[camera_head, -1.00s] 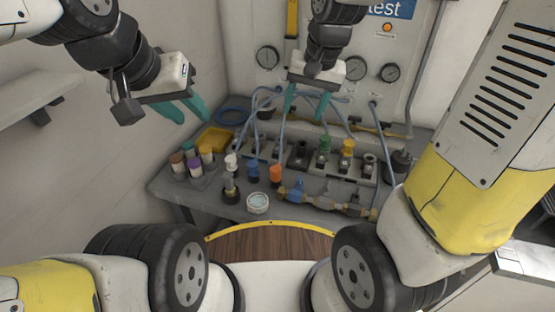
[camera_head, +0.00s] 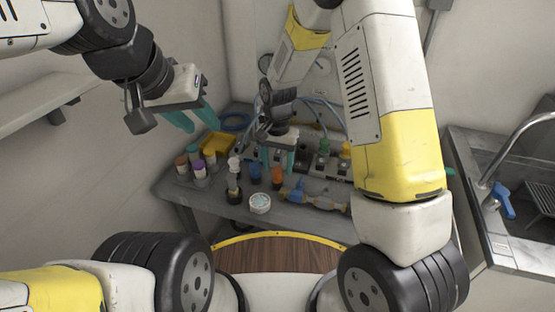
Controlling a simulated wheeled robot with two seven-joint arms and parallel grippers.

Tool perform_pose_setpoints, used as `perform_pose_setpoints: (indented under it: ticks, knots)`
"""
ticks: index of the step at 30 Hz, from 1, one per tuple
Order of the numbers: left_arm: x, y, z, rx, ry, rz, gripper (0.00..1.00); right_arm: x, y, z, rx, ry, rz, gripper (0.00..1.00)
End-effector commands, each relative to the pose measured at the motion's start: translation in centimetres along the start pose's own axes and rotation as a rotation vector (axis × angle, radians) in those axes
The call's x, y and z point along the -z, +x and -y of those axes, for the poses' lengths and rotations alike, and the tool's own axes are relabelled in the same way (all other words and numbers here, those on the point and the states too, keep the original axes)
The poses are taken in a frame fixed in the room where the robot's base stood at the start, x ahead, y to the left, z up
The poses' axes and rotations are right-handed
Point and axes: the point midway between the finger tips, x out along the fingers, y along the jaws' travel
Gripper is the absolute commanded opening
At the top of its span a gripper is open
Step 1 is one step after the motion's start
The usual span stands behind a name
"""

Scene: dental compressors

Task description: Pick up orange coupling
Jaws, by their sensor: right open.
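The orange coupling (camera_head: 277,175) stands upright near the front of the grey workbench (camera_head: 190,190), just right of a blue coupling (camera_head: 255,173). My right gripper (camera_head: 278,160) is open, with its teal fingers apart above and behind the orange coupling in the picture. I cannot tell how far the fingertips are from it in depth. My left gripper (camera_head: 195,120) is open and empty, held up at the left, away from the couplings.
A white coupling on a dark base (camera_head: 233,180) and a round tin (camera_head: 260,203) stand close by. Brass and blue pipe fittings (camera_head: 318,195) lie to the right. Capped bottles (camera_head: 197,168) and a yellow tray (camera_head: 216,143) are at the left. A sink (camera_head: 505,200) is far right.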

Motion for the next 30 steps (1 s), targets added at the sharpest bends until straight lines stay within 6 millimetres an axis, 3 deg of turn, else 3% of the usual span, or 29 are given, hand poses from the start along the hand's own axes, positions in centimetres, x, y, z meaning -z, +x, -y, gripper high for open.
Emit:
perform_pose_setpoints:
  ticks: [6,14,15,24,30]
  knots:
    - [0.0,0.0,0.0,0.000,0.000,0.000,0.36,-0.1,3.0,0.1,-0.002,0.000,0.002,0.57]
    - [0.0,0.0,0.0,0.000,0.000,0.000,0.36,-0.1,3.4,0.1,0.000,-0.001,0.000,0.57]
    - [0.0,0.0,0.0,0.000,0.000,0.000,0.36,-0.1,3.4,0.1,0.000,-0.001,0.000,0.56]
    - [0.0,0.0,0.0,0.000,0.000,0.000,0.36,-0.1,3.3,0.1,0.000,-0.001,0.000,0.00]
    - [0.0,0.0,0.0,0.000,0.000,0.000,0.36,-0.1,3.3,0.1,0.000,-0.001,0.000,0.00]
